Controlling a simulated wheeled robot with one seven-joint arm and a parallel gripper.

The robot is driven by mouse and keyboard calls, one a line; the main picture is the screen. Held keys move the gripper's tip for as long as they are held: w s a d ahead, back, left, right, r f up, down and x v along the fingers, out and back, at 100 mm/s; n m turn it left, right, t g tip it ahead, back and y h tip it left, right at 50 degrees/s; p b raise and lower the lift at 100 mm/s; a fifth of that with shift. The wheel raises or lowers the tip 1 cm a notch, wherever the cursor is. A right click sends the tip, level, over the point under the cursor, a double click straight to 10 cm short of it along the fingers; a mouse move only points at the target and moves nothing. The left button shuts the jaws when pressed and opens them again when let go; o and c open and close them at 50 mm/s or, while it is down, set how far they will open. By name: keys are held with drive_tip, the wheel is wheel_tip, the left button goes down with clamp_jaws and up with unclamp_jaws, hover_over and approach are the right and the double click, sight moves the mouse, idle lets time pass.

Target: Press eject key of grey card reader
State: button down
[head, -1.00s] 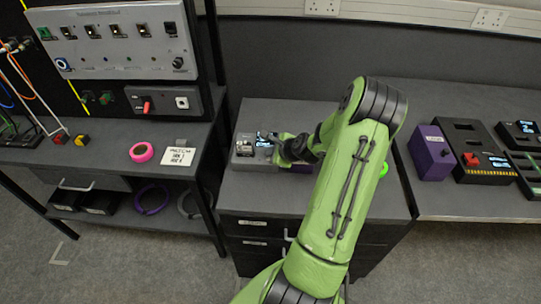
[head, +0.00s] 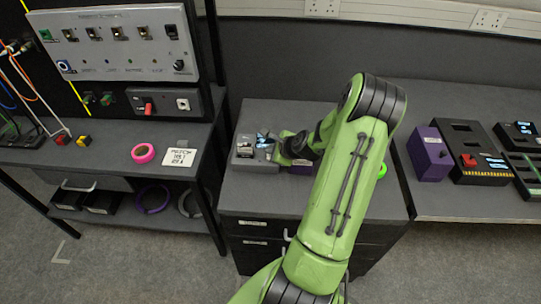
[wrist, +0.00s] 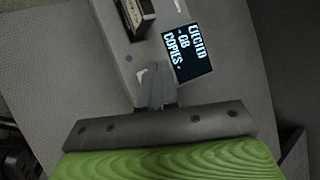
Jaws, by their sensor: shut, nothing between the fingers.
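The grey card reader (head: 243,163) lies on top of the dark drawer cabinet, left of my gripper in the head view. It has a lit dark screen (head: 263,141). In the wrist view the reader's grey face (wrist: 122,78) fills the middle, with the screen (wrist: 190,52) showing white text and a dark slot part (wrist: 137,18) at the top. A small blue dot (wrist: 128,58) sits left of the screen. My gripper (wrist: 154,84) is shut and empty, its fingertips at the reader's face below the screen. Contact cannot be told. I cannot make out the eject key; the fingertips may cover it.
The left bench holds a pink ring (head: 143,153) and a white label card (head: 180,157). A purple box (head: 430,153) stands on the right bench.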

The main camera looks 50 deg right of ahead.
drive_tip(key=shift+r+p, duration=2.25)
drive_tip(key=shift+r, duration=0.45)
drive_tip(key=shift+f, duration=0.1)
